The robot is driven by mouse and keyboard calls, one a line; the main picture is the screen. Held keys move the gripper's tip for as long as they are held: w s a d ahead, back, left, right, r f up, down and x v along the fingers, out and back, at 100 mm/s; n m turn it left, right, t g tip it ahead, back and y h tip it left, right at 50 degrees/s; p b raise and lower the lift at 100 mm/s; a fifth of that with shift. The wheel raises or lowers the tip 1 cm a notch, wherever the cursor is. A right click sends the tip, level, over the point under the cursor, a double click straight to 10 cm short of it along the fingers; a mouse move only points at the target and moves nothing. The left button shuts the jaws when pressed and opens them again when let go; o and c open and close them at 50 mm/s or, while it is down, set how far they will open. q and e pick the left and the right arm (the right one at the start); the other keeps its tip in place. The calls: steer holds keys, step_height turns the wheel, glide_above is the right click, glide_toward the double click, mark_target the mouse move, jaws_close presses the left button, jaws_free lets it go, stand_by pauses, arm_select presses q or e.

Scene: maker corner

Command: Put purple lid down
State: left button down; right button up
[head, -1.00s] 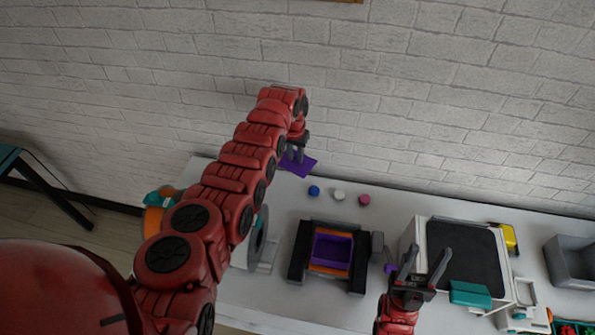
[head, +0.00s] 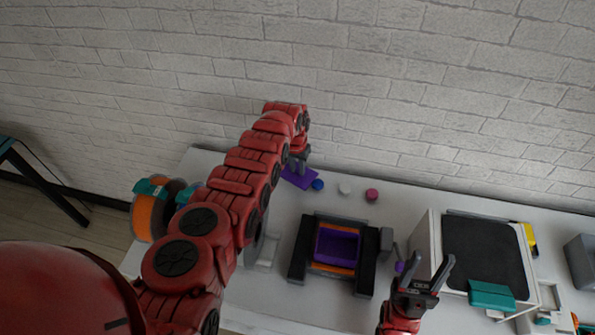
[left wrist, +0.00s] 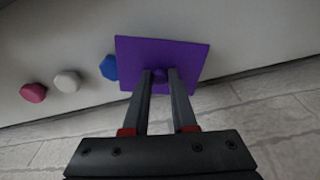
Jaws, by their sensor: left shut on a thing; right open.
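The purple lid (head: 299,178) is a flat square plate near the back left of the table, beside the wall. My left gripper (head: 299,160) is shut on the lid's small knob, and the lid also shows in the left wrist view (left wrist: 190,55) with the knob between the fingers (left wrist: 160,78). The lid looks level and close to the tabletop; I cannot tell whether it touches. A purple open box (head: 337,245) sits in a black and orange frame (head: 333,268) at the table's middle. My right gripper (head: 430,270) is open and empty at the front right.
Blue (head: 318,185), white (head: 344,189) and pink (head: 372,195) knobs stand in a row right of the lid; the blue one is very close to it. A white machine with a dark top (head: 484,255) stands right. An orange spool (head: 146,218) is at left.

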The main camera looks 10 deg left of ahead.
mark_target(298, 170)
arm_select(q)
steer(key=shift+s+f, duration=0.1)
steer(key=shift+f+b, duration=0.4)
steer(key=shift+b, duration=0.25)
steer(key=c, duration=0.7)
jaws_free()
steer(key=shift+r, duration=0.1)
steer(key=shift+r+p, duration=0.7)
steer(key=shift+p, duration=0.1)
steer(key=shift+s+r+p, duration=0.15)
steer(key=shift+r+p, duration=0.5)
steer(key=shift+r, duration=0.85)
steer(key=shift+r+b, duration=0.35)
steer(key=shift+b, duration=0.05)
steer(key=r, duration=0.2)
steer(key=r+b, duration=0.1)
steer(key=r, duration=0.2)
steer(key=s+r+b, duration=0.1)
steer(key=r, duration=0.2)
steer(key=shift+a, duration=0.1)
